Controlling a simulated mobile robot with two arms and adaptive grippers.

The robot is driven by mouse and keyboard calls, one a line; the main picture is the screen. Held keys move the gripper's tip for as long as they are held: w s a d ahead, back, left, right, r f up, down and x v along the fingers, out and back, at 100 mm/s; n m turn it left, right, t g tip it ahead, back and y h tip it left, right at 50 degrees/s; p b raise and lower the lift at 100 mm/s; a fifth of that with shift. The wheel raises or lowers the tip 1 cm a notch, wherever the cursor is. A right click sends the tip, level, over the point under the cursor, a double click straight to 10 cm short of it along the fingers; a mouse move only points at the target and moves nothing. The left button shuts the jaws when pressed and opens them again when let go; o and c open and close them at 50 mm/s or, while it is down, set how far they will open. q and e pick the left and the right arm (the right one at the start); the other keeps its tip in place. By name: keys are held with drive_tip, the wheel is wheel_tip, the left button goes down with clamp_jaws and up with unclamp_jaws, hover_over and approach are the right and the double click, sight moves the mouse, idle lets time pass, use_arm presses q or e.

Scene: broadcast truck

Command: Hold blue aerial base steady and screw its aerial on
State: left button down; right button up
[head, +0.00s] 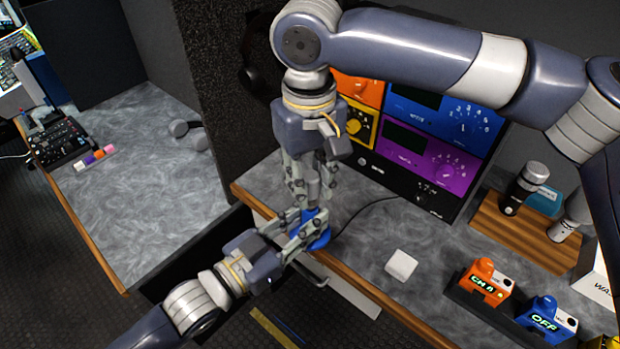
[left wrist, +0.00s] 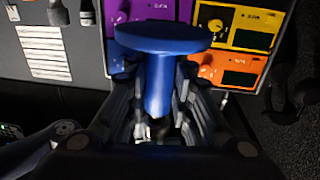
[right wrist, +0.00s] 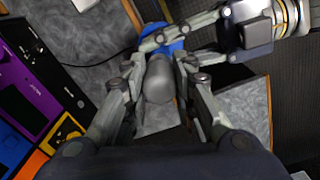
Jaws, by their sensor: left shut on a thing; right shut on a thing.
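The blue aerial base (head: 321,238) is at the front edge of the grey desk, and it also shows as a disc with a stem in the left wrist view (left wrist: 160,80). My left gripper (head: 299,230) comes in low from the left and is shut on its stem. My right gripper (head: 313,192) points down from above and is shut on the grey aerial (head: 313,184). In the right wrist view the aerial (right wrist: 160,80) is a blunt grey cylinder between my fingers, in line with the blue base (right wrist: 172,44). Fingers hide where aerial and base meet, so I cannot tell whether they are joined.
A rack with orange, yellow, blue and purple panels (head: 430,145) stands behind my right gripper. A white block (head: 401,265), an orange box (head: 484,283) and a blue box (head: 545,320) are to the right. A wooden stand (head: 520,232) holds microphones. A dark partition is at left.

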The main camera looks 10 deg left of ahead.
drive_tip(key=shift+f, duration=0.55)
drive_tip(key=m, duration=1.1)
drive_tip(key=shift+a, duration=0.1)
drive_tip(key=m, duration=1.1)
drive_tip(key=shift+w+m, duration=0.1)
drive_tip(key=shift+m, duration=0.3)
drive_tip(key=o, duration=0.9)
drive_tip(key=shift+c, duration=0.2)
